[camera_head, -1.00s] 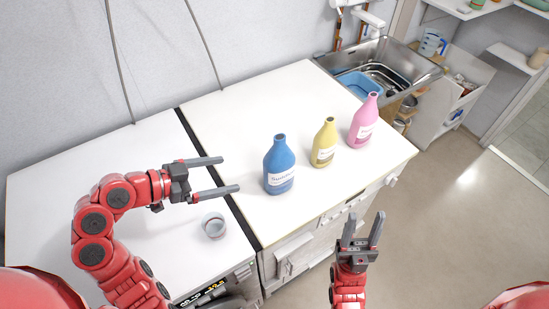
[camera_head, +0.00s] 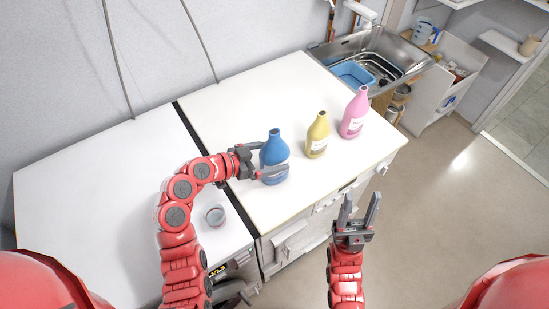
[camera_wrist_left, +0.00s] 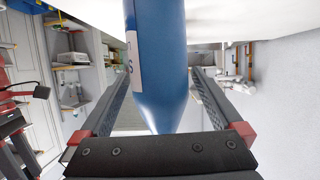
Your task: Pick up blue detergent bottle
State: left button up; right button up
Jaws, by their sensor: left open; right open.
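The blue detergent bottle (camera_head: 273,150) stands upright on the white counter, leftmost of three bottles in the head view. My left gripper (camera_head: 271,160) is open, with one finger on each side of the bottle. In the left wrist view the blue bottle (camera_wrist_left: 158,60) fills the space between the two open fingers (camera_wrist_left: 157,95), with a gap visible on the sides. Part of its label shows there. My right gripper (camera_head: 360,212) is open and empty, over the floor in front of the counter.
A yellow bottle (camera_head: 317,136) and a pink bottle (camera_head: 354,113) stand to the right of the blue one. A small glass cup (camera_head: 215,215) sits on the left counter near my left arm. A sink (camera_head: 372,62) is at the back right. The counter behind the bottles is clear.

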pick_arm(q)
jog(key=shift+w+d+f, duration=0.2)
jog(key=shift+w+d, duration=0.05)
jog(key=shift+d, duration=0.2)
grip_shut()
